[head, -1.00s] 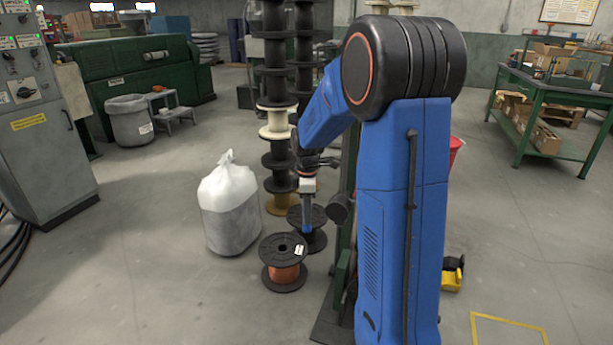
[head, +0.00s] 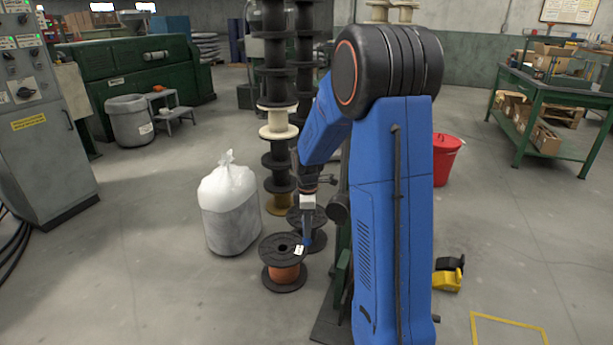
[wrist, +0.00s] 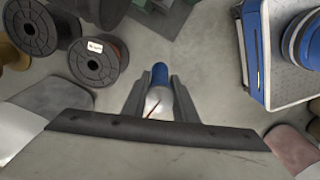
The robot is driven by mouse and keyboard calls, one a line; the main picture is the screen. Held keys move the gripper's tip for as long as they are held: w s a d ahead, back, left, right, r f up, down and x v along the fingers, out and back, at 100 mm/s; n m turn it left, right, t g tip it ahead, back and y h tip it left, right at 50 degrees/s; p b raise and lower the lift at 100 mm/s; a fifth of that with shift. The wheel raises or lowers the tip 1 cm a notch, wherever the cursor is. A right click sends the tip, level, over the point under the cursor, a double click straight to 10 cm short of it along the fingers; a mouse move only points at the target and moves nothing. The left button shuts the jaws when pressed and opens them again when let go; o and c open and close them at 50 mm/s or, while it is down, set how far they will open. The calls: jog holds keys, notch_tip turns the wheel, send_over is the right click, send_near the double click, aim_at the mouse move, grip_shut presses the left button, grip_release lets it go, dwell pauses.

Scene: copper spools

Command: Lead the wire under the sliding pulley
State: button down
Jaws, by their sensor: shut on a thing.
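My gripper (wrist: 158,100) points down at the floor and is shut on a piece with a blue end (wrist: 159,74) and a pale rounded part. A thin copper-coloured line, perhaps the wire (wrist: 153,111), shows on the pale part. In the head view the gripper (head: 307,222) hangs just right of a black spool with copper winding (head: 286,274). That spool also shows in the wrist view (wrist: 91,66). A dark round part (head: 339,208) sits on the green machine beside my arm. I cannot tell whether it is the sliding pulley. My arm hides much of the machine.
Stacked black spools (head: 278,85) stand behind my gripper. Another spool (head: 316,236) stands just behind the copper one. A white sack (head: 228,205) is to the left. A red bucket (head: 446,158) and a yellow-black item (head: 447,276) are right of my arm. Floor is free at front left.

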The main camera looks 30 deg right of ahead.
aim_at(310, 243)
jog(key=shift+s+d+f, duration=0.1)
jog(key=shift+f, duration=1.5)
jog(key=shift+s+d+f, duration=0.1)
jog(key=shift+s+f, duration=0.05)
jog(key=shift+f, duration=1.4)
jog(key=shift+s+d+f, duration=0.1)
jog(key=shift+f, duration=1.5)
jog(key=s+d, duration=1)
jog(key=s, duration=0.2)
jog(key=shift+s, duration=0.35)
